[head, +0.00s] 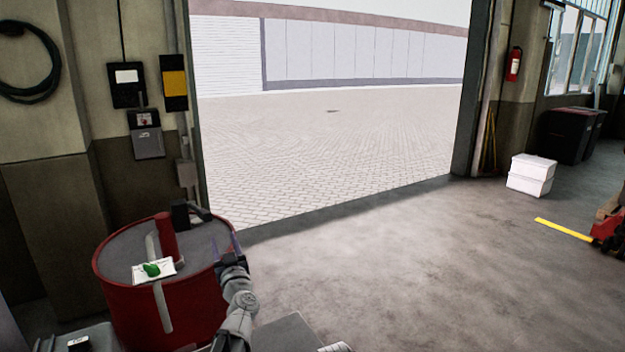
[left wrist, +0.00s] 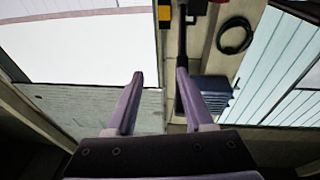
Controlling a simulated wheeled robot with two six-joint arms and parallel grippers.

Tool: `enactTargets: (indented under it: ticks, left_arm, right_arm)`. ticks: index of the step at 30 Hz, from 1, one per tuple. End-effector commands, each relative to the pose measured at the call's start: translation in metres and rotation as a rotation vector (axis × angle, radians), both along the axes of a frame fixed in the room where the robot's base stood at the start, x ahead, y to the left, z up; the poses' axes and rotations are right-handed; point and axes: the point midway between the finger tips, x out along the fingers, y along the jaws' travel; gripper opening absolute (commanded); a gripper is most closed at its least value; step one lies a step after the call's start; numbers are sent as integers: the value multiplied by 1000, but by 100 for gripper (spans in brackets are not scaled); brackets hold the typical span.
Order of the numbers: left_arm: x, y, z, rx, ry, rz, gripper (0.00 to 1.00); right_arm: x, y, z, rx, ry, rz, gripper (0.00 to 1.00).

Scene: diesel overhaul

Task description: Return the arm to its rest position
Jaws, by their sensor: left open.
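My left gripper (head: 229,246) is beside the right rim of a red drum (head: 120,293), its fingers pointing up and away from me. In the left wrist view its two purple fingers (left wrist: 159,76) stand apart with nothing between them. My left arm rises from the bottom of the head view to the gripper. My right gripper does not show.
On the drum lie a white sheet with a green thing (head: 152,270), a red cylinder (head: 165,238) and a dark object (head: 180,214). A wide doorway opens ahead. White boxes (head: 531,175) and dark bins (head: 570,135) stand at right. The floor between is clear.

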Motion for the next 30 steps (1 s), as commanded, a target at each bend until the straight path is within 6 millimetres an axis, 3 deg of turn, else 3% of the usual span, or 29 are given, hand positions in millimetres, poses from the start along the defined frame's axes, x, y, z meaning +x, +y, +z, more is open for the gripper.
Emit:
enactTargets:
  ticks: [3, 6, 9, 13, 18, 21, 30]
  left_arm:
    - [3, -52, -18, 11, 89, -260, 52]
    - [-3, -92, -46, 5, 219, -449, 52]
    - [-21, -122, -85, -15, 394, -596, 52]
    - [-60, -144, -142, -61, 673, -711, 52]
    - [-130, -139, -209, -148, 1070, -713, 52]
    - [-170, -126, -234, -198, 1262, -653, 52]
    - [-272, -80, -264, -324, 1676, -364, 52]
  right_arm:
    - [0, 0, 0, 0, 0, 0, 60]
    - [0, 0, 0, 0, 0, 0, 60]
    - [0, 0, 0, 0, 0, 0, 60]
    - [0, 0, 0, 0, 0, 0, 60]
    - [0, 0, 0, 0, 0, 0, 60]
    - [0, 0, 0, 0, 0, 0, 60]
    - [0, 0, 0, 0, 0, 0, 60]
